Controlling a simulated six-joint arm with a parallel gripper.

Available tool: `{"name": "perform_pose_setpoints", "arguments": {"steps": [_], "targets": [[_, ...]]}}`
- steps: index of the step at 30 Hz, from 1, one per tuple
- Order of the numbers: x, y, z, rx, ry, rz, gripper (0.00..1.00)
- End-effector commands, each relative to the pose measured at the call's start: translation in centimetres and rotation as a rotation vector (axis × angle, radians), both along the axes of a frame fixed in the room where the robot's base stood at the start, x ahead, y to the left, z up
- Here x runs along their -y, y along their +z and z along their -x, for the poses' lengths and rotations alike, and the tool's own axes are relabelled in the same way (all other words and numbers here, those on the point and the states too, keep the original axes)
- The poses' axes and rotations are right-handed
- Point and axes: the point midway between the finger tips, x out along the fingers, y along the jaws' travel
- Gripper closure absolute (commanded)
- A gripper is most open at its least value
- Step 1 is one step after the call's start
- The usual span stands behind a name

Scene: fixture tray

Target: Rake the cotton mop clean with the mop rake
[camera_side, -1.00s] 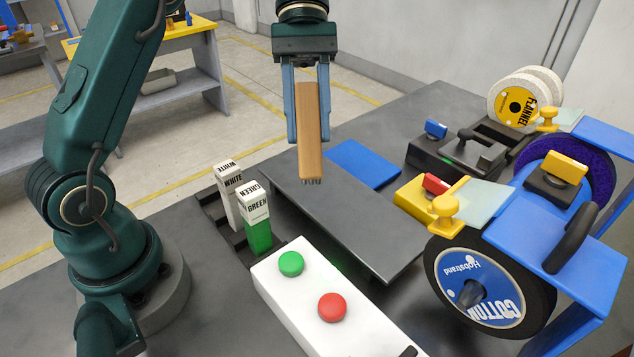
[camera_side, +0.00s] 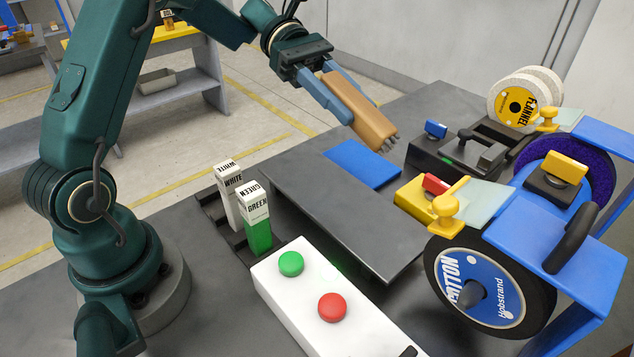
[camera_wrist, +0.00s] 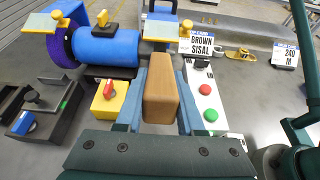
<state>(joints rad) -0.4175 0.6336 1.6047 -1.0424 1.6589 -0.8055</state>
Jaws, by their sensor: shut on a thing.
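The mop rake (camera_side: 372,122) is a wooden block with short metal teeth at its end. My gripper (camera_side: 360,108) is shut on it, with a blue finger on each side. The rake is tilted, teeth down and to the right, in the air above the blue mat. In the wrist view the rake (camera_wrist: 160,95) is between my fingers (camera_wrist: 161,82), its teeth hidden. The cotton mop (camera_side: 535,285) is the wheel with a dark rim and a blue "COTTON" face at the right of the side view, well apart from the rake. I cannot make it out in the wrist view.
A blue motor body (camera_wrist: 105,45) carries a purple wheel (camera_side: 590,172). Clear guards and yellow knobs (camera_side: 446,208) stand beside the wheels. A white box with green and red buttons (camera_side: 330,290), GREEN and WHITE bars (camera_side: 256,215) and a flannel wheel (camera_side: 515,105) are around the grey plate (camera_side: 340,215).

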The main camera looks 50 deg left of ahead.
Motion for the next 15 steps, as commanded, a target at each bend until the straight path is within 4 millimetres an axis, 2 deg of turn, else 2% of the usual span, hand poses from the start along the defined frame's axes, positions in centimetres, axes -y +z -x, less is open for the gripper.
{"name": "perform_pose_setpoints", "arguments": {"steps": [15], "targets": [[3.8, -4.7, 0.1, -0.003, -0.004, 0.001, 1.0]]}}
